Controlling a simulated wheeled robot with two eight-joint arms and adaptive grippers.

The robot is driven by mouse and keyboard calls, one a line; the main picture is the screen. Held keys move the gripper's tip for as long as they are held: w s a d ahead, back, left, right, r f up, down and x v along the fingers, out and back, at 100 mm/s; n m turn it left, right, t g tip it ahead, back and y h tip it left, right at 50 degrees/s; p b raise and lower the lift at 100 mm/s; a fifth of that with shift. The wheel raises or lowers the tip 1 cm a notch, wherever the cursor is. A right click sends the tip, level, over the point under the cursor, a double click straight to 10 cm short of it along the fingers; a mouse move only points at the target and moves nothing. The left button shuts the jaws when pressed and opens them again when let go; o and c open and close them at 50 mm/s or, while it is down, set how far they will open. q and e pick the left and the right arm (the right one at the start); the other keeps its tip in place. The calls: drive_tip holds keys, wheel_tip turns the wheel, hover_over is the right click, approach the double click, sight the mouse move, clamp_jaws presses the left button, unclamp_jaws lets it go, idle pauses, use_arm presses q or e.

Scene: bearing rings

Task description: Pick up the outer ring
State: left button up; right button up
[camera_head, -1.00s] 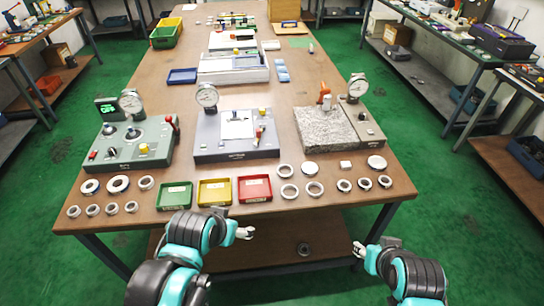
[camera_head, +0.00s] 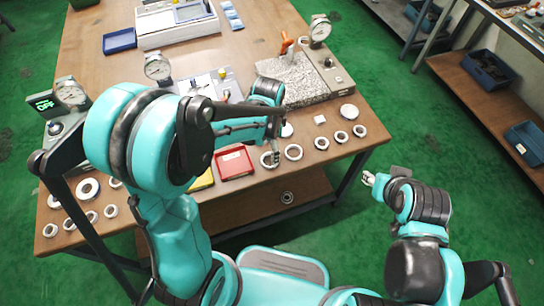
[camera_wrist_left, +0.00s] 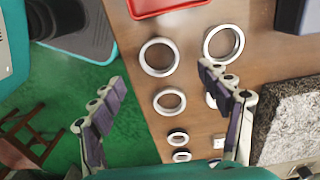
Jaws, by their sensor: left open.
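Several pale metal rings lie flat on the wooden bench (camera_head: 330,165); I cannot tell which one is the outer ring. In the left wrist view, two large rings, one on the left (camera_wrist_left: 146,68) and one on the right (camera_wrist_left: 235,52), lie beyond my fingers, with a smaller ring (camera_wrist_left: 170,111) below them. In the head view, one large ring (camera_head: 293,153) shows beside my left gripper (camera_head: 272,148). My left gripper is open and empty above the rings, its fingers partly covering another ring. My right gripper (camera_head: 369,179) is off the bench's front edge; its jaws are too small to read.
A red tray (camera_head: 234,163) lies left of the rings. A granite plate with a dial gauge (camera_head: 300,85) stands behind them. Smaller rings (camera_head: 341,136) and a disc (camera_head: 349,111) lie to the right. My left arm hides much of the bench's left part.

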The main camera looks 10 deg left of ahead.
sight(270, 159)
use_arm(q)
wheel_tip(270, 159, down, 6)
drive_tip(key=b, duration=0.3)
drive_tip(key=shift+f, duration=0.15)
drive_tip(key=c, duration=1.3)
